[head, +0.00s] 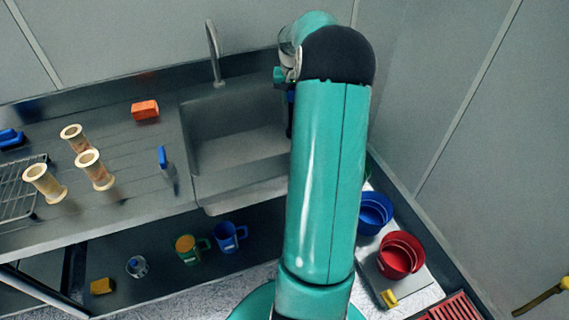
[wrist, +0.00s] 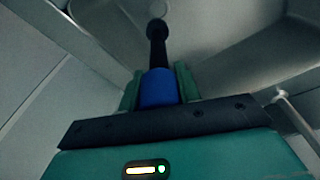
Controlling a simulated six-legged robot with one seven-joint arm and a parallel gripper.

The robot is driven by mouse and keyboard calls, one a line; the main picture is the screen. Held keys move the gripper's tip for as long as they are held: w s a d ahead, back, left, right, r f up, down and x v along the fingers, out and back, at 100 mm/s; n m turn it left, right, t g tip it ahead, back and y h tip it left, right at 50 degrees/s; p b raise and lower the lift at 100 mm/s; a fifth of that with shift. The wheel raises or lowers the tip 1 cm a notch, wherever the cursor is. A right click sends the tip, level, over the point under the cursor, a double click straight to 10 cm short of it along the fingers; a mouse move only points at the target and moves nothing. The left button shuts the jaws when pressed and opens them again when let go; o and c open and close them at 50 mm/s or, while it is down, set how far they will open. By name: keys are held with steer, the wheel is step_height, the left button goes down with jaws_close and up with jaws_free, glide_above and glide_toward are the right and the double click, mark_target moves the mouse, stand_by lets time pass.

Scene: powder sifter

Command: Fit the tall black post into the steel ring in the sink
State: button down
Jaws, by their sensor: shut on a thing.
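The tall black post (wrist: 157,45) runs up from my gripper in the wrist view, with a blue grip (wrist: 158,88) at its near end. My gripper (wrist: 158,74) is shut on that blue grip, with a green finger on each side. In the head view, a dark strip of the post (head: 289,125) shows at the left edge of my arm, over the sink (head: 230,150). A small pale round thing (wrist: 156,8) shows beyond the post's far end; I cannot tell if it is the steel ring. My arm hides the sink's right part in the head view.
A tap (head: 214,50) stands behind the sink. Left on the counter are an orange block (head: 145,110), an upright blue-topped item (head: 163,158), and several cream spools (head: 90,168). Blue bowls (head: 375,212) and red bowls (head: 401,254) sit at right. Mugs (head: 228,237) stand below.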

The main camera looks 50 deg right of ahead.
mark_target(290, 131)
steer(key=f, duration=1.5)
steer(key=shift+w+a+f, duration=0.1)
steer(key=shift+a+f, duration=0.1)
steer(key=shift+f, duration=0.25)
steer(key=c, duration=1)
jaws_free()
